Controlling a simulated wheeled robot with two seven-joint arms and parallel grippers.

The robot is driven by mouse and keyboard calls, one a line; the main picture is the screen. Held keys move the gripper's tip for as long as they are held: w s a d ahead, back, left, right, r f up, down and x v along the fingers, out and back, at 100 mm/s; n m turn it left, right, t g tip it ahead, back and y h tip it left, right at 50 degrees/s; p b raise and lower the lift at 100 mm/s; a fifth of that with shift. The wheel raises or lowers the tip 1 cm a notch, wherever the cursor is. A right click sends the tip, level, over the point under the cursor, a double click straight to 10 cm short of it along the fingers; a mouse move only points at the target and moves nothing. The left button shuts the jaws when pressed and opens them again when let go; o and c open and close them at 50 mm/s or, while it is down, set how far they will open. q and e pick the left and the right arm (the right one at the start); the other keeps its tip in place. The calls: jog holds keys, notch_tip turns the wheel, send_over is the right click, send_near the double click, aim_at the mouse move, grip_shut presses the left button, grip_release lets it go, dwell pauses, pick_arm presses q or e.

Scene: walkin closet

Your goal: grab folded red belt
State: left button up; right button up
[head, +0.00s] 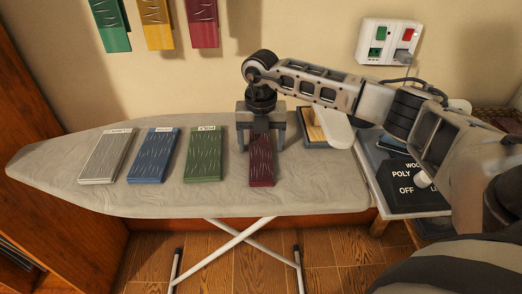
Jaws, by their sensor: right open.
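The folded red belt (262,168) is a dark red, flat bundle lying on the ironing board (155,203), at the right end of a row of folded items. My right gripper (261,145) is over the far end of the red belt, pointing down, with its fingers apart on either side of it. Whether the fingers touch the belt I cannot tell. The gripper hides the belt's far end. My left gripper is not in view.
Folded green (204,155), blue (153,156) and grey (105,157) items lie left of the red belt. An iron (327,125) stands behind right, near a control box (403,184). Coloured pieces hang on the wall. The board's front left is clear.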

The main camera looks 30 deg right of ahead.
jog(key=c, duration=1)
jog(key=shift+r, duration=0.1)
jog(key=shift+c, duration=0.2)
